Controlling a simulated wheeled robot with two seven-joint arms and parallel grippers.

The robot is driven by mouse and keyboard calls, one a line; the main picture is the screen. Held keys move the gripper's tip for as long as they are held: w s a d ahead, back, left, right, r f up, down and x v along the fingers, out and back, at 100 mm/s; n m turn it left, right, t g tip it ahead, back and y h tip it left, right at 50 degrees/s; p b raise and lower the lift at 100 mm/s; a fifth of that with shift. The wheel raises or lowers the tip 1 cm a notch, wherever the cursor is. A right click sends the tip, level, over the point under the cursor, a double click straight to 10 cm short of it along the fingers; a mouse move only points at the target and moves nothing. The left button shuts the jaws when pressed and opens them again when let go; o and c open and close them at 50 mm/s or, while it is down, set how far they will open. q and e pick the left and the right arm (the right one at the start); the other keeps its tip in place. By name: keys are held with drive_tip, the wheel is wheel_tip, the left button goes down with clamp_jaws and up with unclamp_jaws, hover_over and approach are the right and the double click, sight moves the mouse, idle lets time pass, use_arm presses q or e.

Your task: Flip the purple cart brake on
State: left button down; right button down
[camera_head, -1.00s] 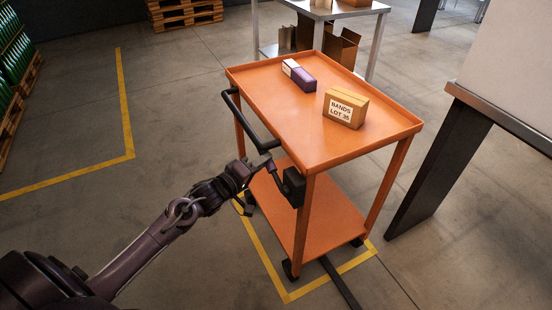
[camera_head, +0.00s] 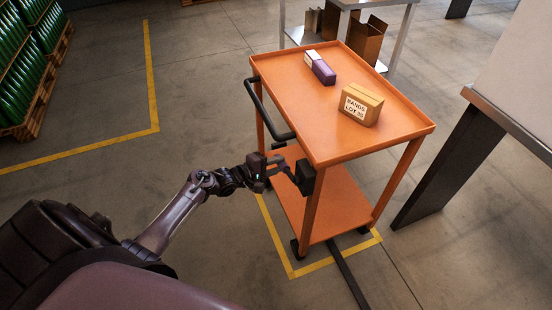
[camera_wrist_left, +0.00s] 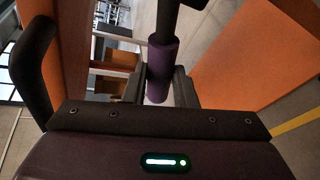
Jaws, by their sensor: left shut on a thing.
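The orange cart (camera_head: 330,140) stands at centre right, with a black push handle (camera_head: 262,108) on its near left side. A black brake housing (camera_head: 305,177) is on its near leg. The brake lever's purple grip (camera_wrist_left: 161,68) shows upright in the left wrist view, on a dark rod. My left gripper (camera_head: 277,164) is at the lever, left of the housing and below the push handle. In the left wrist view its fingers (camera_wrist_left: 159,90) are shut on the purple grip, one on each side. In the head view the grip is mostly hidden. My right gripper is not in view.
On the cart top are a cardboard box (camera_head: 361,104) marked BANDS LOT 35 and a purple-and-white box (camera_head: 323,72). A dark-legged table (camera_head: 450,165) stands close at right. A metal table (camera_head: 397,35) is behind. Open floor (camera_head: 200,110) lies left.

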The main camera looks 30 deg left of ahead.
use_arm(q)
drive_tip(key=shift+f, duration=0.2)
drive_tip(key=shift+s+f+n, duration=0.1)
drive_tip(key=shift+n, duration=0.2)
drive_tip(key=c, duration=1.2)
unclamp_jaws()
drive_tip(key=shift+o, duration=0.2)
drive_tip(key=p+v, duration=0.1)
drive_tip(key=v, duration=0.6)
drive_tip(key=shift+s+a, duration=0.2)
drive_tip(key=shift+s, duration=0.05)
